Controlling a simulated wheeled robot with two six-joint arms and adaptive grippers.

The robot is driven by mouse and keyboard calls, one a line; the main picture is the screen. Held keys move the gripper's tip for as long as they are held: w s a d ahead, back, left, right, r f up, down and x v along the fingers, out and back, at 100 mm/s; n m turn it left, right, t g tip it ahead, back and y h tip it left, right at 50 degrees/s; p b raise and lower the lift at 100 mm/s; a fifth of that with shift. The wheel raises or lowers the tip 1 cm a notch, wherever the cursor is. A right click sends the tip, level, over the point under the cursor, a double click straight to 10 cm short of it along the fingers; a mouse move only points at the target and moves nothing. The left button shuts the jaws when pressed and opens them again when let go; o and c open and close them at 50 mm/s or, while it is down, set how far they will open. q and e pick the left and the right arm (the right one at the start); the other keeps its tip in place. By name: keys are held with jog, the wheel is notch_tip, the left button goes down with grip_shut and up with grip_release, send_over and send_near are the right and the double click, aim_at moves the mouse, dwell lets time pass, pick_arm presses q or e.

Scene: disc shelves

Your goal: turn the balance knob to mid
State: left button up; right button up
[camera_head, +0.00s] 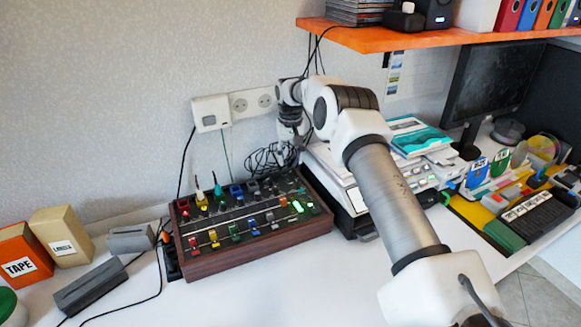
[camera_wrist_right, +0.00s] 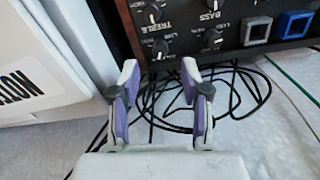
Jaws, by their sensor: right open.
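The mixer panel (camera_head: 245,222), a dark board in a wooden frame, lies on the white desk in the head view. In the right wrist view its edge (camera_wrist_right: 188,58) shows at the top, with several small dark knobs; labels such as "BASS" and "TREBLE" can be read. One knob with a white pointer (camera_wrist_right: 160,48) sits lowest on the left. I cannot tell which knob is the balance knob. My right gripper (camera_wrist_right: 160,82) is open and empty, its purple-padded fingers apart just short of the panel. In the head view it hangs at the panel's back right corner, small and partly hidden. My left gripper is not in view.
A tangle of black cable (camera_wrist_right: 175,108) lies below the fingers. A white device (camera_wrist_right: 50,60) stands close on the left in the wrist view. An orange shelf (camera_head: 400,38) hangs above. The desk in front of the panel (camera_head: 270,285) is clear.

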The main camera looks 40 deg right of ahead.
aim_at(290, 173)
notch_tip(290, 173, down, 6)
jog(key=shift+r, duration=0.2)
grip_shut()
jog(key=shift+n, duration=1.6)
grip_release()
notch_tip(290, 173, up, 12)
